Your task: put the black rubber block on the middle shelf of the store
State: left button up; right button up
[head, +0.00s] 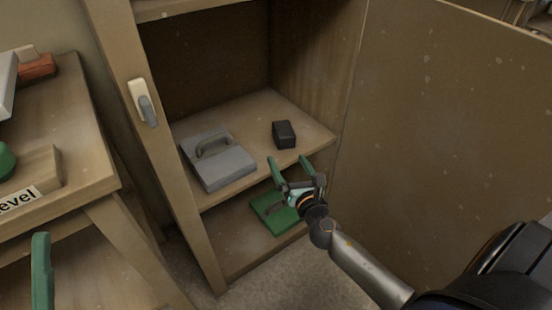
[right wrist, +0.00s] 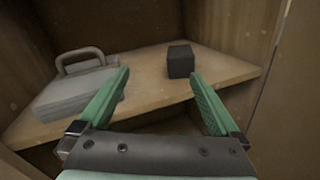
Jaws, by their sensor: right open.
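The black rubber block (head: 284,134) stands on a shelf (head: 262,107) of the open wooden store, near its front right. This shelf lies between an upper board and a lower level. The block also shows in the right wrist view (right wrist: 181,61), beyond the fingertips and nearer the right finger. My right gripper (head: 289,163) is open and empty, just in front of that shelf's front edge, with its green fingers pointing towards the block and apart from it. One green finger of my left gripper (head: 42,270) shows at the lower left; its opening cannot be judged.
A grey handled float (head: 222,164) lies left of the block on the same shelf. A green float (head: 274,212) lies on the level below. The store's door (head: 440,130) stands open at right. A wooden bench (head: 85,165) with tools stands at left.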

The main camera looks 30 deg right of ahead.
jog(key=s+a+r+m+t+y, duration=0.1)
jog(key=s+a+r+m+y, duration=0.3)
jog(key=a, duration=0.3)
jog(key=s+a+r+m+t+y, duration=0.1)
jog(key=s+a+r+m+y, duration=0.1)
jog(key=a+r+m+y, duration=0.35)
jog(key=s+a+r+m+t+y, duration=0.1)
jog(key=s+a+r+m+y, duration=0.2)
jog(key=s+r, duration=0.4)
jog(key=s+a+r+m+t+y, duration=0.1)
jog(key=s+a+r+m+y, duration=0.3)
jog(key=r, duration=0.7)
jog(key=s+m+y, duration=0.2)
jog(key=shift+s+a+r+t+y, duration=0.15)
jog(key=shift+s+r+t+y, duration=0.15)
jog(key=shift+s+y, duration=0.05)
jog(key=shift+m, duration=0.25)
